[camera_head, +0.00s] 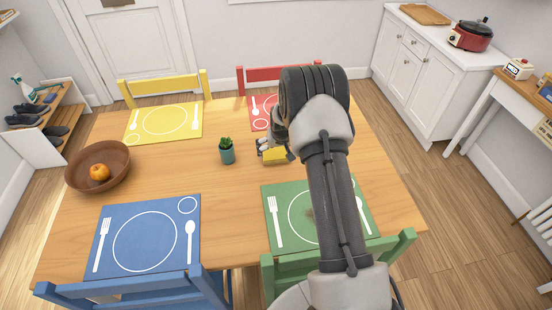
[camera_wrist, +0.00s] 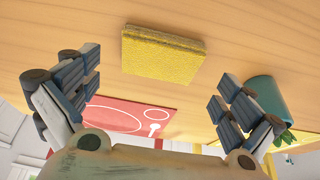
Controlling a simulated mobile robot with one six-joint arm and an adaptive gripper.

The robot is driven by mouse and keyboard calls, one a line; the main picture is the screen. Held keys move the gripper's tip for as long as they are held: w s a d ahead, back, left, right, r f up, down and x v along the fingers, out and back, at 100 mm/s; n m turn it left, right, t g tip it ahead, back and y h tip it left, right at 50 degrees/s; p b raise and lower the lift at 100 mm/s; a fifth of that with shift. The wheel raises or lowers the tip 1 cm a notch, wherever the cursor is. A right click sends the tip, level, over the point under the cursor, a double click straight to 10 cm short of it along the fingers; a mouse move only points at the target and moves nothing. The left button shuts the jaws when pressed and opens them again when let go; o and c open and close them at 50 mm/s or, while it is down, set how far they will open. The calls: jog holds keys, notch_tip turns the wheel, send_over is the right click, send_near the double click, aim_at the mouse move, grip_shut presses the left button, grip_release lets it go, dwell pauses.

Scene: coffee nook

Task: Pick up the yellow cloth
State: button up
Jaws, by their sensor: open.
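The yellow cloth (camera_wrist: 162,55) is a thick, folded, rectangular piece lying flat on the wooden table. In the wrist view it lies just beyond and between my fingertips, apart from both. In the head view the cloth (camera_head: 275,157) is partly hidden by my gripper (camera_head: 270,146). My gripper (camera_wrist: 155,85) is open and empty, with its two fingers spread wider than the cloth.
A teal plant pot (camera_head: 227,153) stands left of the cloth; the pot (camera_wrist: 267,95) shows near my right finger. Red (camera_head: 262,110), green (camera_head: 290,238), yellow (camera_head: 150,125) and blue (camera_head: 120,260) placemats surround it. A fruit bowl (camera_head: 110,180) sits at the table's left.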

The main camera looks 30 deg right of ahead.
aim_at(276, 154)
jog(key=b+x, duration=0.1)
jog(key=x, duration=0.2)
jog(key=b+x, duration=0.1)
jog(key=x, duration=0.2)
jog(key=shift+w+r, duration=0.2)
jog(key=shift+w, duration=0.2)
jog(key=shift+c, duration=0.2)
jog(key=c, duration=0.8)
jog(key=shift+o, duration=0.2)
jog(key=shift+r, duration=0.1)
